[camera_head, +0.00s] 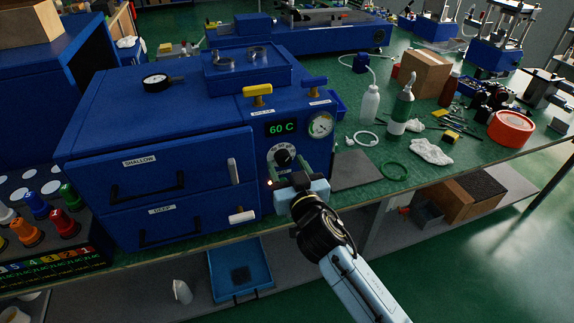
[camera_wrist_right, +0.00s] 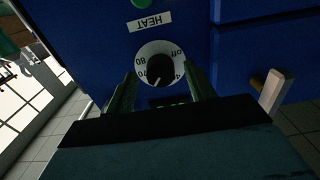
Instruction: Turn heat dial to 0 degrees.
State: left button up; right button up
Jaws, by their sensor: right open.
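The heat dial (camera_head: 284,157) is a black knob on a white scale plate, on the front of the blue machine (camera_head: 190,110). The green display (camera_head: 282,128) above it reads 60 C. In the right wrist view the dial (camera_wrist_right: 160,68) appears upside down under the HEAT label (camera_wrist_right: 150,21); its scale shows "off", 80 and 70, with other marks partly hidden. My right gripper (camera_head: 283,174) is open in front of the dial. In the wrist view its fingers (camera_wrist_right: 160,80) stand on either side of the knob; I cannot tell whether they touch it. My left gripper is not in view.
Drawers marked SHALLOW (camera_head: 160,165) and DEEP are at left.

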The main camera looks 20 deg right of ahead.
jog(key=shift+w, duration=0.3)
jog(key=c, duration=1)
jog(key=shift+o, duration=0.2)
